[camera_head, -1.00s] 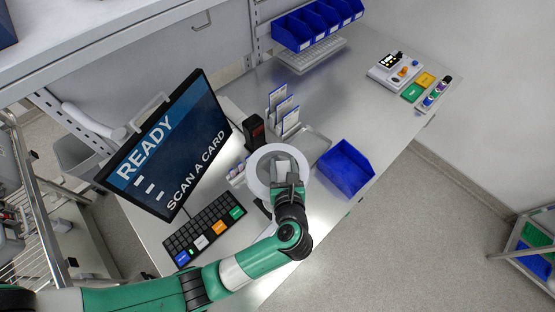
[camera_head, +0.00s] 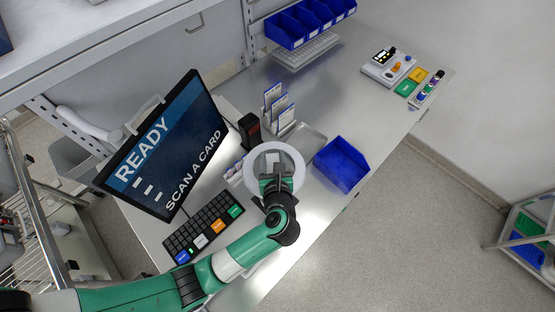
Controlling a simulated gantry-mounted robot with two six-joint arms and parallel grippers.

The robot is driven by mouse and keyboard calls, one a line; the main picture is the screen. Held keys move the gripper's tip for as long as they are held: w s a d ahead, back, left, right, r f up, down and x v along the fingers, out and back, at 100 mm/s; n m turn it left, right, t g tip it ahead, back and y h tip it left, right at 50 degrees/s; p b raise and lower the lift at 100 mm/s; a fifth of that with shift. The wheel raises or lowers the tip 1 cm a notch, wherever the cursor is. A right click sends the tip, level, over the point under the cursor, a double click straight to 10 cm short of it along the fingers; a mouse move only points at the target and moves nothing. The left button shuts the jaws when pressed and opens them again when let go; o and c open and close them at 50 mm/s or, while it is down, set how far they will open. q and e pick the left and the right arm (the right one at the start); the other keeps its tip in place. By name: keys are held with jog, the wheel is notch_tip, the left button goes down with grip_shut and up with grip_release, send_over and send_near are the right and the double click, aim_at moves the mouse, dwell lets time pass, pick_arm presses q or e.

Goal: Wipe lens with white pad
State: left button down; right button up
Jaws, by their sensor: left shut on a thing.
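My left gripper (camera_head: 276,172) is over a round white-rimmed lens (camera_head: 250,176) near the front edge of the bench. The gripper is shut on a small pale piece, which looks like the white pad (camera_head: 273,158), inside the ring's outline. The fingers and pad hide much of the lens face, and I cannot tell whether the pad touches it. My right gripper is not in view.
A monitor (camera_head: 165,145) reading "READY, SCAN A CARD" and a keyboard (camera_head: 203,226) stand to the left. A black scanner (camera_head: 250,131) and card holder (camera_head: 280,109) are behind the lens. A blue bin (camera_head: 342,165) is close on the right.

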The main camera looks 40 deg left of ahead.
pick_arm(q)
jog(key=shift+a+p, duration=0.3)
jog(key=shift+a, duration=0.85)
jog(key=shift+w+a+f, duration=0.1)
jog(key=shift+a+f, duration=0.05)
jog(key=shift+a, duration=0.65)
jog(key=shift+w+p, duration=0.1)
jog(key=shift+p, duration=0.25)
jog(key=shift+d+r, duration=0.2)
jog(key=shift+d, duration=1.8)
jog(key=shift+d+f+b, duration=0.15)
jog(key=shift+d+b, duration=0.4)
jog(key=shift+d, duration=1.3)
jog(key=shift+s+d+r, duration=0.1)
jog(key=shift+s+r, duration=0.1)
jog(key=shift+f, duration=0.1)
jog(key=shift+w+a+f+p, duration=0.1)
jog(key=shift+a+p, duration=0.2)
jog(key=shift+a, duration=0.7)
jog(key=shift+w+a+f+p, duration=0.1)
jog(key=shift+a+p, duration=0.15)
jog(key=shift+a, duration=0.75)
